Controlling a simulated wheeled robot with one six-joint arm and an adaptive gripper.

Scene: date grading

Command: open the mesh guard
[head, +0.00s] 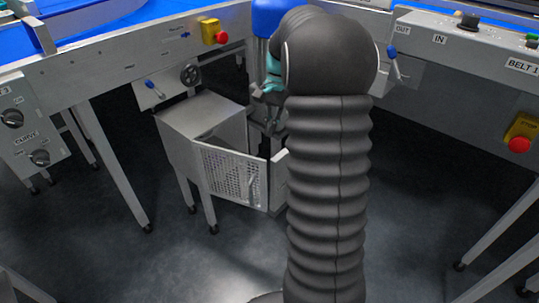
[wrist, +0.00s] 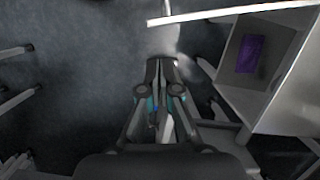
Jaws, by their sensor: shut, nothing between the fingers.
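The mesh guard (head: 228,172) is a perforated light metal panel with an upright handle (head: 253,186), low on the front of a grey metal box (head: 205,118). It seems to stand out at an angle from the box. In the wrist view a long pale bar (wrist: 235,13), likely the guard's top edge, runs across the top right, apart from my fingers. My gripper (wrist: 162,68) is shut and empty, left of the box's open side. In the head view my arm hides most of it. A purple patch (wrist: 249,53) shows inside the box.
Blue-belted conveyors (head: 130,22) stand behind and to the left, with another at the right (head: 470,75). Red stop buttons (head: 221,37) are on their frames. Table legs (head: 110,165) rise nearby. The dark floor in front of the box is clear.

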